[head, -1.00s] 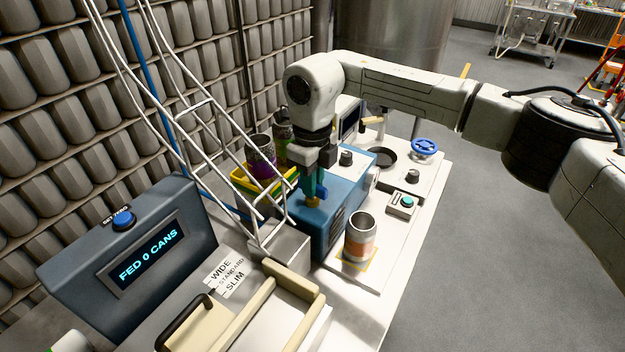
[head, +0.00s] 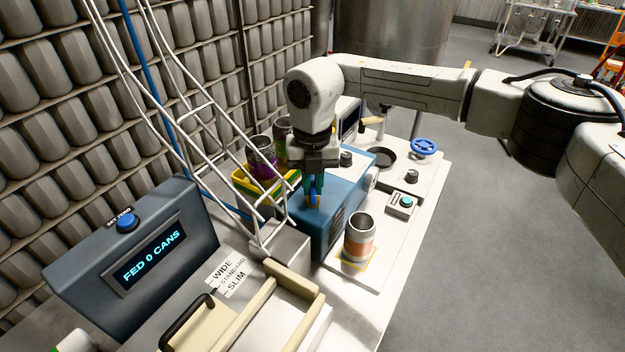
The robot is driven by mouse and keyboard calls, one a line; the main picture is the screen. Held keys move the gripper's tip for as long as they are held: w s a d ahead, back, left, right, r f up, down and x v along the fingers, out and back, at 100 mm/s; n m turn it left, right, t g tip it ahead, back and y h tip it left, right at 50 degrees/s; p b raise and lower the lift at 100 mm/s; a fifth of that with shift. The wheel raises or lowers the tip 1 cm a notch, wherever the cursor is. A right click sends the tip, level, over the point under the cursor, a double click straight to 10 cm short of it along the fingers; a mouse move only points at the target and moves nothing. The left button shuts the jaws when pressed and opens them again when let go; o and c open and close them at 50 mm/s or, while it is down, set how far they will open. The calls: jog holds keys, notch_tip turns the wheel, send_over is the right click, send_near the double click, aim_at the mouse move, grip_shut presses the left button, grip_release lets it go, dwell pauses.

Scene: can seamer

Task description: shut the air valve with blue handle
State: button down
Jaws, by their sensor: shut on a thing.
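The air valve (head: 311,205), with a small brass-coloured body, sits on top of the blue machine housing. Its blue handle (head: 314,196) shows between my teal fingertips. My gripper (head: 314,190) points straight down over the valve and is shut on the blue handle. The fingers hide most of the handle, so its exact angle on the valve is hard to tell.
Wire can chutes (head: 215,150) slope close on the left. A yellow tray (head: 262,191) with dark cans stands behind. An open can (head: 359,238) stands on the white bench, right of the blue housing (head: 345,205). A blue handwheel (head: 424,148) is farther back.

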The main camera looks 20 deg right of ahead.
aim_at(313, 184)
jog(key=m+p, duration=0.1)
jog(key=m, duration=0.5)
jog(key=shift+m, duration=0.3)
dwell(0.4)
jog(key=c, duration=1.1)
grip_release()
notch_tip(313, 184, up, 11)
jog(key=shift+f+b, duration=0.15)
jog(key=shift+b, duration=0.9)
